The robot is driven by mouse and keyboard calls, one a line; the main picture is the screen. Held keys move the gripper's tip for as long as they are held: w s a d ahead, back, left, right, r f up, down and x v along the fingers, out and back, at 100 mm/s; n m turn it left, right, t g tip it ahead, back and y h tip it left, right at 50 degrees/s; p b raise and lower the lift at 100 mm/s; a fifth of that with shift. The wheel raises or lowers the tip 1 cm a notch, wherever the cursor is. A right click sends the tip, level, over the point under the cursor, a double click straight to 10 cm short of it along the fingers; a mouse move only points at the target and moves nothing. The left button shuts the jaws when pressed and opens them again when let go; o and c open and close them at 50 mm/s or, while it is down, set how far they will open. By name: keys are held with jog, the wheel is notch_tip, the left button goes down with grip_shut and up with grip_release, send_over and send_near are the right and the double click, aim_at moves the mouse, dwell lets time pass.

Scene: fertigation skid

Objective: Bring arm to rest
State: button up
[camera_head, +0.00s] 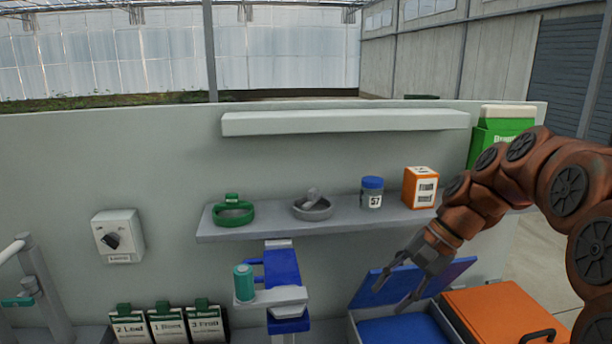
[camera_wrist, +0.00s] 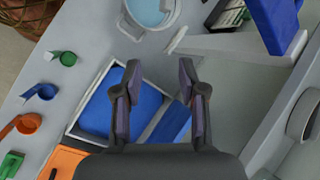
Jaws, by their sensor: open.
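My arm (camera_head: 500,185) reaches in from the right in the head view, bent, with its end pointing down and left. My gripper (camera_head: 391,298) is open, with nothing visible between its fingers, above the blue-lined box (camera_head: 432,309) with its raised blue lid (camera_head: 378,286). In the wrist view my gripper (camera_wrist: 162,75) shows two spread dark fingers, with the blue-lined box (camera_wrist: 110,62) behind and left of them. I cannot tell the exact height of the fingers over the box.
An orange box (camera_head: 495,305) with a black handle stands right of the blue-lined box. A wall shelf (camera_head: 275,228) holds a green ring, a grey ring, a jar (camera_head: 371,197) and an orange carton (camera_head: 420,190), near my arm. A blue stand (camera_head: 281,268) with a teal cylinder (camera_head: 243,283) is left.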

jog(key=s+d+f+n+h, duration=0.1)
jog(key=s+f+n+h, duration=0.2)
jog(key=s, duration=1)
jog(key=s+d+f+n+g+h, duration=0.1)
jog(key=s+f+n+h, duration=0.2)
jog(key=s+f, duration=0.5)
jog(key=s+n, duration=0.1)
jog(key=s, duration=0.5)
jog(key=shift+s+d+f+h, duration=0.15)
jog(key=shift+s+f+h, duration=0.15)
jog(key=shift+h, duration=0.1)
